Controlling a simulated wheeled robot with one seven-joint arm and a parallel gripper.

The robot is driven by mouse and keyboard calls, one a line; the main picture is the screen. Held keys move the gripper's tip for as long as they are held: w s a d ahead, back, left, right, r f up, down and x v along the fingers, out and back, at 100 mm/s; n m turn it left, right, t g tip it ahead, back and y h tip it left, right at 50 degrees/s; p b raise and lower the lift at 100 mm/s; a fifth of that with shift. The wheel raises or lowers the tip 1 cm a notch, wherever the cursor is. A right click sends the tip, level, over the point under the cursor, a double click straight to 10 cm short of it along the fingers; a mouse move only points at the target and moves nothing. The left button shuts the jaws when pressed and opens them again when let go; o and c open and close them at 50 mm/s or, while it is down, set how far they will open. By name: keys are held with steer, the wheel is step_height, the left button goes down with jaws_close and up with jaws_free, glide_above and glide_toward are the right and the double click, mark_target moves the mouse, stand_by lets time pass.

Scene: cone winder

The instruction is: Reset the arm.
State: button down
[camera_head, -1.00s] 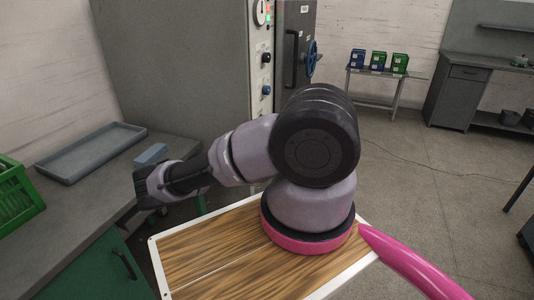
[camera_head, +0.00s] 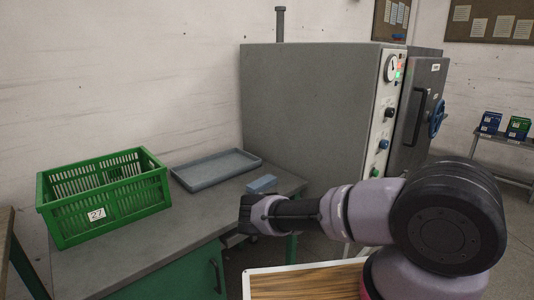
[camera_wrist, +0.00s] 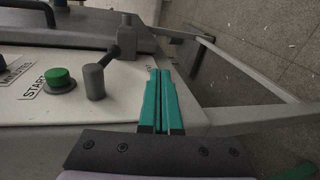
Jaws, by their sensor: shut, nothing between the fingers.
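My gripper (camera_head: 246,214) is at the end of my outstretched arm, in front of the grey worktop's right end in the head view. Its fingers are hard to make out there. In the wrist view, my gripper (camera_wrist: 162,74) has its two teal fingers side by side, shut with nothing between them. Past them is a pale panel (camera_wrist: 110,112) with a green START button (camera_wrist: 59,78) and a dark grey lever knob (camera_wrist: 97,82).
A green crate (camera_head: 105,195) marked 27 and a shallow grey tray (camera_head: 215,168) stand on the worktop (camera_head: 160,243). A small blue-grey block (camera_head: 262,184) is by its right edge. A tall grey cabinet (camera_head: 310,115) with gauge and knobs stands behind my arm.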

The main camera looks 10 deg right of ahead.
steer(key=s+a+r+m+g+y, duration=0.2)
steer(key=a+r+m+g+y, duration=0.45)
steer(key=a+r+m, duration=0.55)
steer(key=s+a+r+m+y, duration=0.1)
steer(key=s+a+r+y, duration=0.15)
steer(key=a+r, duration=0.6)
steer(key=s+a+r+m+y, duration=0.1)
steer(key=a+r+y, duration=0.25)
steer(key=r, duration=0.95)
steer(key=s+a+r+t+y, duration=0.1)
steer(key=s+a+r, duration=0.1)
steer(key=s+r, duration=0.45)
steer(key=s+a+r+t+y, duration=0.15)
steer(key=s+r, duration=0.25)
steer(key=r, duration=0.6)
steer(key=s+a+r, duration=0.1)
steer(key=s+r, duration=0.3)
steer(key=s, duration=0.3)
steer(key=s+a+r+n+t+h, duration=0.1)
steer(key=s+r, duration=0.2)
steer(key=s, duration=0.4)
steer(key=shift+s+a+r+t, duration=0.15)
steer(key=shift+r+t, duration=0.15)
steer(key=shift+r, duration=0.05)
